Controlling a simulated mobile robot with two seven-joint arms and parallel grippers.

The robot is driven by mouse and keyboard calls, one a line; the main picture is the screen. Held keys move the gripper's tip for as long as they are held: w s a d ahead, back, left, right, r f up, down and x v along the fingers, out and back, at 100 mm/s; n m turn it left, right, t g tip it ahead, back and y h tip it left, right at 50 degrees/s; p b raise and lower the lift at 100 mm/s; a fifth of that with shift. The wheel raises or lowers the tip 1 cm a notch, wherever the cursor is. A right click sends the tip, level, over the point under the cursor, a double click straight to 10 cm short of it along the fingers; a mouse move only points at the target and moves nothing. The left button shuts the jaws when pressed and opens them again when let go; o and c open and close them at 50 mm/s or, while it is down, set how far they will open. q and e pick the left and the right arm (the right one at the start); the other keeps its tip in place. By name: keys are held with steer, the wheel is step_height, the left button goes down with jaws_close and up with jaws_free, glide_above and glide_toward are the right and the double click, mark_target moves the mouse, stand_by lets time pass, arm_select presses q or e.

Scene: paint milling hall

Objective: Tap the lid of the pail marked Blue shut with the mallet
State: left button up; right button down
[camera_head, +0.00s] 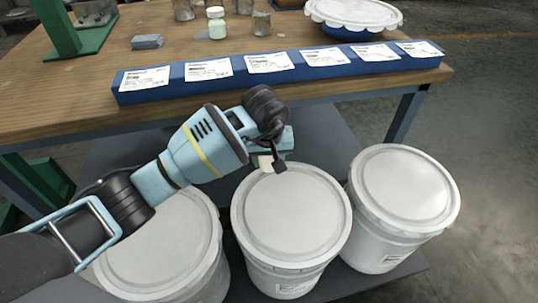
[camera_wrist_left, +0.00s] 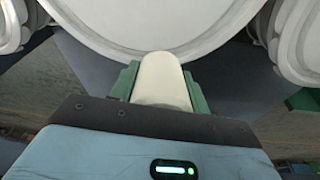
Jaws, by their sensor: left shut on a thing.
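Three white lidded pails stand side by side: a left pail (camera_head: 160,250), a middle pail (camera_head: 290,215) and a right pail (camera_head: 404,195). Their small labels are too small to read, so I cannot tell which is Blue. My left gripper (camera_head: 270,160) is at the far rim of the middle pail's lid; I cannot tell if it touches. It is shut on a pale rounded thing, probably part of the mallet (camera_wrist_left: 163,80), between green fingers in the left wrist view. The rest of the mallet is hidden. My right gripper is not in view.
The pails stand on a dark low platform (camera_head: 335,150) before a wooden bench (camera_head: 80,90). A blue strip with several white cards (camera_head: 270,62) lies along the bench's front edge. Jars, a grey block (camera_head: 147,42) and a white-lidded blue tub (camera_head: 353,14) stand behind.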

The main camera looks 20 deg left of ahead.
mark_target(268, 178)
arm_select(q)
steer(key=shift+r, duration=0.2)
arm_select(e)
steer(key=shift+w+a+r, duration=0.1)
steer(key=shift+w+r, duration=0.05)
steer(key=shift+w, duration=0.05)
